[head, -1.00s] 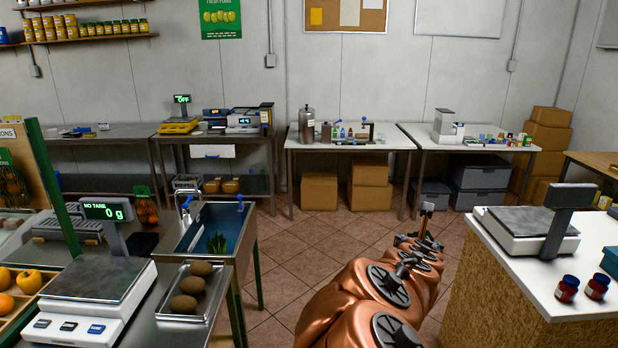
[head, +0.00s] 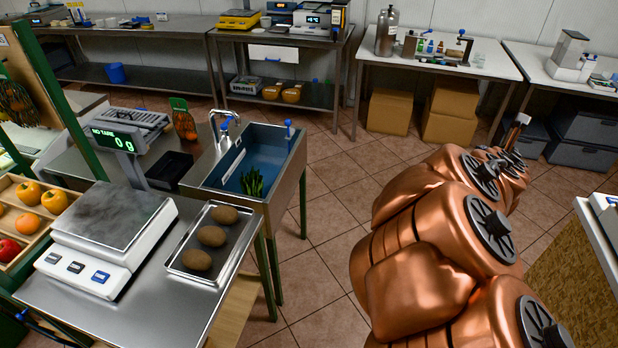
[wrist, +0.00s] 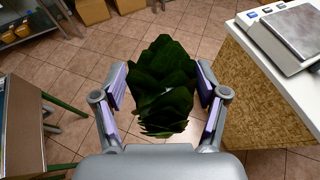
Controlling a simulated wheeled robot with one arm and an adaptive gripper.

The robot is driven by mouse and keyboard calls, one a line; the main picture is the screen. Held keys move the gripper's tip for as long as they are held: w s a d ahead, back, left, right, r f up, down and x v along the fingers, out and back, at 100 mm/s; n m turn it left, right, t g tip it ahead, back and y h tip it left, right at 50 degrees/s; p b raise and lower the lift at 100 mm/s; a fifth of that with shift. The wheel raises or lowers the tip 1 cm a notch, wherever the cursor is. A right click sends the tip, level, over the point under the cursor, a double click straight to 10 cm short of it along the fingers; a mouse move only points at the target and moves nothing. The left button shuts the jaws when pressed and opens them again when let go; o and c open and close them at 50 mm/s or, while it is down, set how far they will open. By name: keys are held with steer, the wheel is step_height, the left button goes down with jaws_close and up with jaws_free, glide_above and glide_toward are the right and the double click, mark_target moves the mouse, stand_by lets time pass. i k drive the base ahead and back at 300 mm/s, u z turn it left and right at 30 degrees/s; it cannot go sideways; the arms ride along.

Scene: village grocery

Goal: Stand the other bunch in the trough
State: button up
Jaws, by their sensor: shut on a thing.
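The trough (head: 222,183) is a blue-lined metal basin on legs, left of centre in the head view, with a tap over its back left. One slim dark green bunch (head: 254,181) stands in it near the front wall. In the wrist view my gripper (wrist: 162,90) is shut on another bunch (wrist: 160,85), broad and dark-leaved, held above the tiled floor. The leaves hide its stems. The trough is to the left of my arm, well apart from the held bunch.
A steel tray (head: 182,262) with several brown potatoes and a scale (head: 110,228) stand on the counter before the trough. Another counter (wrist: 250,95) with a scale is on the right. The floor (head: 320,245) between is clear.

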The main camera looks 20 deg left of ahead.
mark_target(270, 179)
steer(key=i, duration=2.6)
steer(key=u, duration=3.25)
steer(key=k, duration=0.6)
steer(key=u, duration=0.4)
